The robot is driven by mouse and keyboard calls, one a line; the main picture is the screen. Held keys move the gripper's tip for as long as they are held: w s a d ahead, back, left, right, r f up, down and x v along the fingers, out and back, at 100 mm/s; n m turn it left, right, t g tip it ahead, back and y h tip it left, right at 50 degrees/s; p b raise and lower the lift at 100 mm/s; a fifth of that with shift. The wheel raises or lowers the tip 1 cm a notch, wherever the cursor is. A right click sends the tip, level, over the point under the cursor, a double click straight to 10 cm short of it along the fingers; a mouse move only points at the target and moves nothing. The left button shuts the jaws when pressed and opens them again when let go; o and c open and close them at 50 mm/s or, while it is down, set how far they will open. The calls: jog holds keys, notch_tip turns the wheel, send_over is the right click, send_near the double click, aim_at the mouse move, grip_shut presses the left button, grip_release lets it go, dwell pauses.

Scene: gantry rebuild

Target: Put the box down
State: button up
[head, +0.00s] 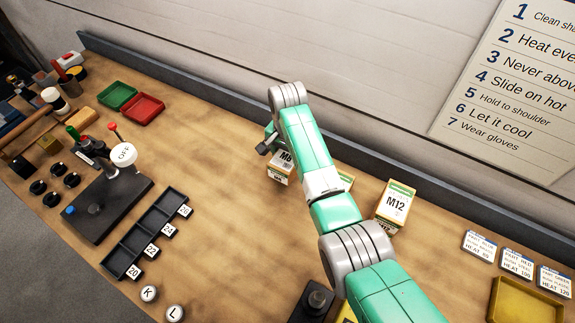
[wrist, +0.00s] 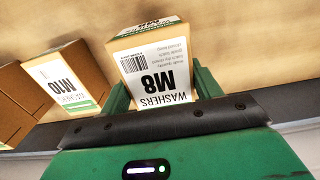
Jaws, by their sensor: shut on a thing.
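The box in my grip is a tan and white carton marked "M8 washers" (wrist: 153,70). In the wrist view it sits between the green fingers of my gripper (wrist: 163,88), which is shut on it. The same box also shows in the head view (head: 281,166), partly hidden behind my arm, near the back of the bench (head: 235,205). I cannot tell whether its base touches the bench top.
An M10 box (wrist: 62,78) stands beside the held box in the wrist view, with another carton (wrist: 15,105) at the left edge. In the head view an M12 box (head: 395,203) stands right of my arm. A dark back ledge (head: 225,120) runs behind.

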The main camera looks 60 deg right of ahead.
aim_at(287, 155)
jog(key=shift+f+b, duration=0.4)
jog(key=shift+f, duration=1.4)
jog(key=shift+f, duration=0.2)
jog(key=o, duration=1.3)
notch_tip(287, 155, up, 12)
jog(key=shift+r+p, duration=0.2)
jog(key=shift+p, duration=0.9)
